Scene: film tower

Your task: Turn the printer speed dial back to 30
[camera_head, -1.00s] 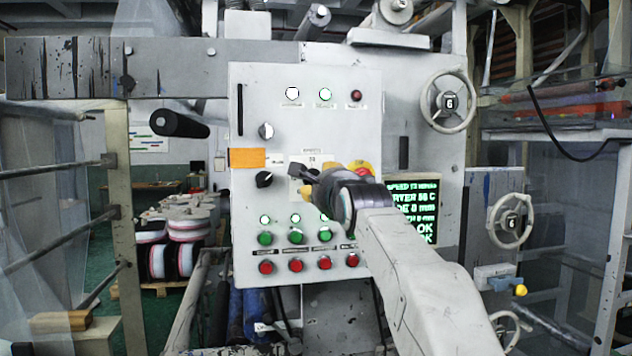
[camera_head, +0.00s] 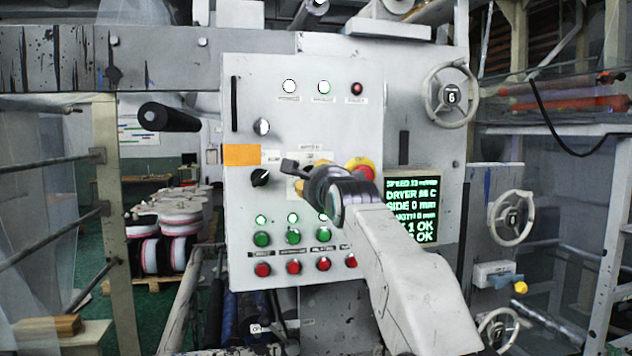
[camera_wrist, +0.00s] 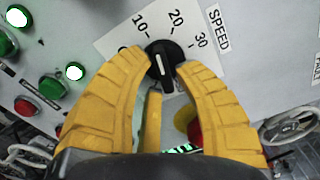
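The black speed dial (camera_wrist: 163,62) sits on a white scale plate (camera_wrist: 118,46) marked 10, 20, 30 and SPEED in the wrist view. A short pale mark shows on the dial's lower part; the exact setting is hard to read. My gripper's yellow fingers (camera_wrist: 163,66) close in on both sides of the dial, their tips at its edges. In the head view my gripper (camera_head: 298,180) is at the panel and hides the dial. The green-text display (camera_head: 411,210) shows a SPEED line that looks like 33, though its digits are small.
A red stop button with a yellow surround (camera_head: 362,167) is just right of my gripper. Green buttons (camera_head: 262,239) and red buttons (camera_head: 263,270) lie below. Another black knob (camera_head: 260,177) is to the left. A handwheel (camera_head: 451,95) stands at upper right.

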